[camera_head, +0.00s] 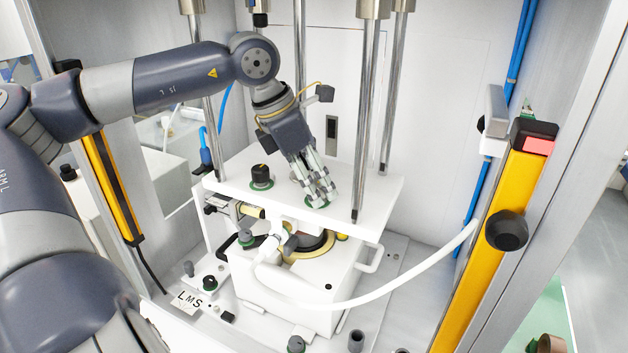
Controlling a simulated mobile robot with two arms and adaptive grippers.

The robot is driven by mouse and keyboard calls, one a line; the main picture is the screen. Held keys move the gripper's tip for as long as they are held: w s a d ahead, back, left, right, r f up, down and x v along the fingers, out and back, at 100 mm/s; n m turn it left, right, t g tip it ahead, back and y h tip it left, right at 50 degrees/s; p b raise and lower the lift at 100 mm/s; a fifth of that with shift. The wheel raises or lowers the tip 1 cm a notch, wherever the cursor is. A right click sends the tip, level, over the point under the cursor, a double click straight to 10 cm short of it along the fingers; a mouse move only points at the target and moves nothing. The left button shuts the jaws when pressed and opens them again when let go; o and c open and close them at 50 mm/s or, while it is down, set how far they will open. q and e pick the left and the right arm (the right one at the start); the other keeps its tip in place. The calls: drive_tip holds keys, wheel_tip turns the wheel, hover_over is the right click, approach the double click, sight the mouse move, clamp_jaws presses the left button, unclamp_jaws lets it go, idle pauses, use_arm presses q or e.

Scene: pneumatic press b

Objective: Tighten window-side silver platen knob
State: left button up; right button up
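The white platen (238,178) is a flat plate between the upright steel rods of the press. A green ring (310,201) shows on the platen around and below the fingertips. The silver knob itself is mostly hidden by the grey fingers, so I cannot tell whether they are closed on it. A black knob (261,172) on a green ring stands on the platen to the left of my gripper. My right gripper is out of view.
Steel rods (367,120) stand close to my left gripper's right side. A white hose (400,277) curves across the front right. A yellow post (490,240) with a black knob (507,230) stands at the right. An LMS label (188,300) lies at the lower left.

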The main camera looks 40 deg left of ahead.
use_arm(q)
drive_tip(key=v, duration=0.7)
drive_tip(key=shift+r, duration=0.2)
idle(0.7)
